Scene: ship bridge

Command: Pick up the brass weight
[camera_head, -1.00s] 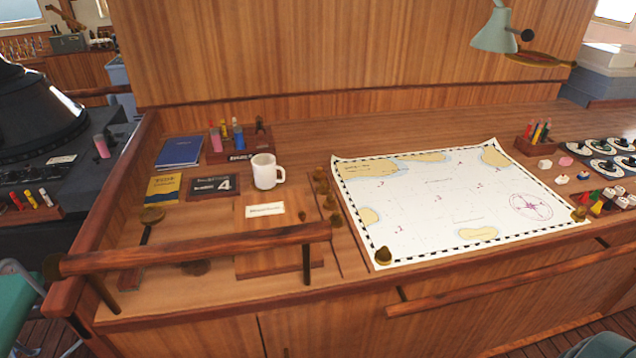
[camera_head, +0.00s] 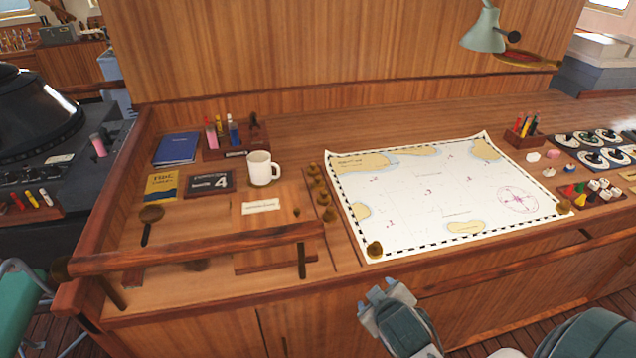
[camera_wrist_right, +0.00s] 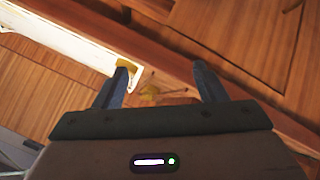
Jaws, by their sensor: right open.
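Several small brass weights are in the head view. One (camera_head: 375,249) sits on the chart's near left corner and another (camera_head: 563,206) on its right corner. More brass weights (camera_head: 323,198) stand in a row on the desk left of the chart (camera_head: 420,190). My right gripper (camera_head: 379,294) is open and empty, in front of the desk's near edge and below the near left corner weight. In the right wrist view its open fingers (camera_wrist_right: 160,72) point toward the desk edge; small brass-coloured shapes (camera_wrist_right: 152,94) show between them, too unclear to identify. My left gripper is not in view.
A wooden rail (camera_head: 200,248) runs along the front left of the desk, and another rail (camera_head: 520,262) along the front right. A white mug (camera_head: 259,168) stands left of the weights. A lamp (camera_head: 484,32) hangs at the back right.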

